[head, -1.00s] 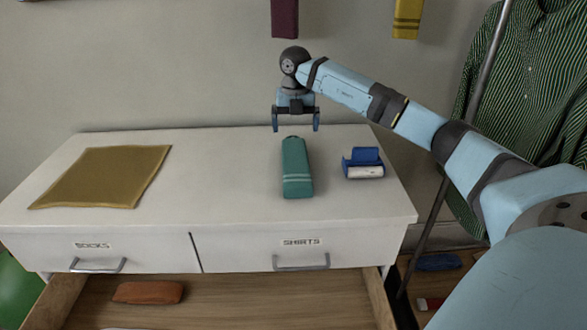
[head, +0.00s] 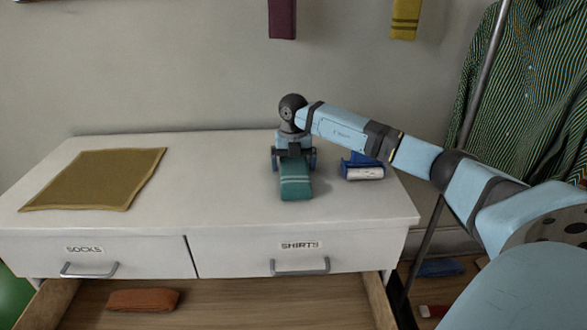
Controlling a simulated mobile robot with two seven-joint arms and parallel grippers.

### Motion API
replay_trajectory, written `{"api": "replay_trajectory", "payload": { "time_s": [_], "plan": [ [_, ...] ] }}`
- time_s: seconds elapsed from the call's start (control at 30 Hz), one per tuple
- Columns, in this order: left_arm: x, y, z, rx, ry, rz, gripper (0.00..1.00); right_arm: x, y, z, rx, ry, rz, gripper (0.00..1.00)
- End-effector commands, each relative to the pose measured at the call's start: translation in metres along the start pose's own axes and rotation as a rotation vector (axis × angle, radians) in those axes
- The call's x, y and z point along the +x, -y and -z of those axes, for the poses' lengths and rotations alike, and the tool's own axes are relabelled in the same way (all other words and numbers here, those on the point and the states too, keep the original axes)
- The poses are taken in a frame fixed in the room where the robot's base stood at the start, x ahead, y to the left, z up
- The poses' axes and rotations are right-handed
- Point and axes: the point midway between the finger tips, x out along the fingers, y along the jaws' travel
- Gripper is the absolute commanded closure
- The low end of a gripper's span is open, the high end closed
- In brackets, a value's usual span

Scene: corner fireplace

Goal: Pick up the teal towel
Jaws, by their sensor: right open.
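The teal towel (head: 296,184) is a long rolled or folded bundle with pale stripes near its front end. It lies on the white dresser top (head: 225,190), right of the middle. My right gripper (head: 294,168) is open and points down over the towel's back part, with one finger on each side of it. The gripper hides the towel's far end. I cannot tell whether the fingers touch the towel. My left gripper is not in view.
A blue item with a white roll (head: 364,168) sits close to the right of the gripper. A flat mustard cloth (head: 95,179) lies at the left. Below, an open drawer holds an orange-brown bundle (head: 143,299). A striped shirt (head: 530,110) hangs at the right.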

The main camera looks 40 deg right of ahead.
Motion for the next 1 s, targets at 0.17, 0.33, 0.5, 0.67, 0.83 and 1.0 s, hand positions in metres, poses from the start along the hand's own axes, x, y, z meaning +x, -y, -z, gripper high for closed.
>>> {"api": "replay_trajectory", "payload": {
  "time_s": [0.17,0.33,0.5,0.67,0.83,1.0],
  "plan": [
    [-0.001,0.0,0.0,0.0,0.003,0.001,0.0,-0.001,0.0,0.0,0.0,0.0,-0.001,0.14],
    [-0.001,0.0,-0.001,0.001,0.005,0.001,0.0,-0.001,0.0,0.0,0.0,0.0,-0.001,0.47],
    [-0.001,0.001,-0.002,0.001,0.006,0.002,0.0,-0.002,0.0,0.0,0.0,0.001,-0.001,0.47],
    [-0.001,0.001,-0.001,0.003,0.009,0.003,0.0,-0.006,0.0,0.0,0.0,0.001,-0.002,0.47],
    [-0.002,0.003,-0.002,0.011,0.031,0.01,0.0,-0.025,-0.001,-0.001,-0.001,0.003,-0.003,0.47],
    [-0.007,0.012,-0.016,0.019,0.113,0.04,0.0,-0.063,-0.001,-0.001,-0.001,0.004,-0.004,0.47]
  ]
}}
